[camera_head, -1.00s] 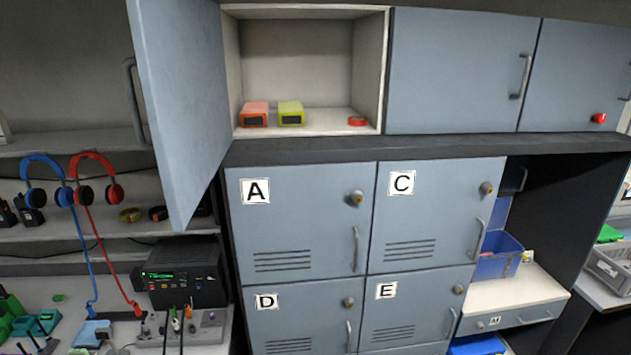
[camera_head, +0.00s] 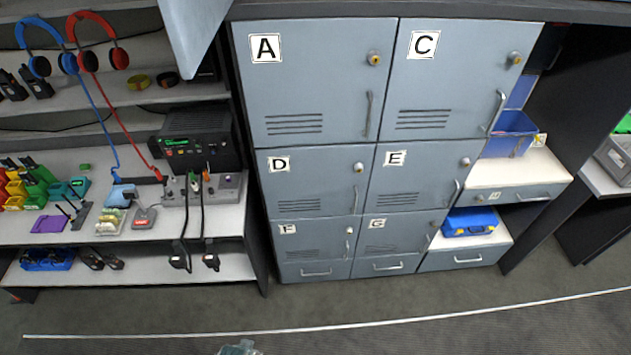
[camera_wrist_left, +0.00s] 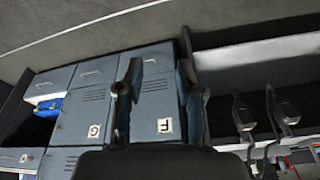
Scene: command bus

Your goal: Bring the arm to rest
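My left gripper (camera_wrist_left: 158,78) shows in the left wrist view. Its two dark fingers are apart with nothing between them. Behind the fingers is the locker door marked F (camera_wrist_left: 165,126), seen upside down, and the gripper is not visibly touching it. In the head view neither gripper can be made out clearly. A small grey-green piece at the bottom edge may be part of my own body. My right gripper is not in view.
Lockers with doors such as A (camera_head: 315,85) and C (camera_head: 455,80) stand ahead, shut. An open cupboard door (camera_head: 192,35) hangs above left. A shelf (camera_head: 225,222) with headphones and a power supply (camera_head: 195,140) is left. The floor (camera_head: 320,308) in front is clear.

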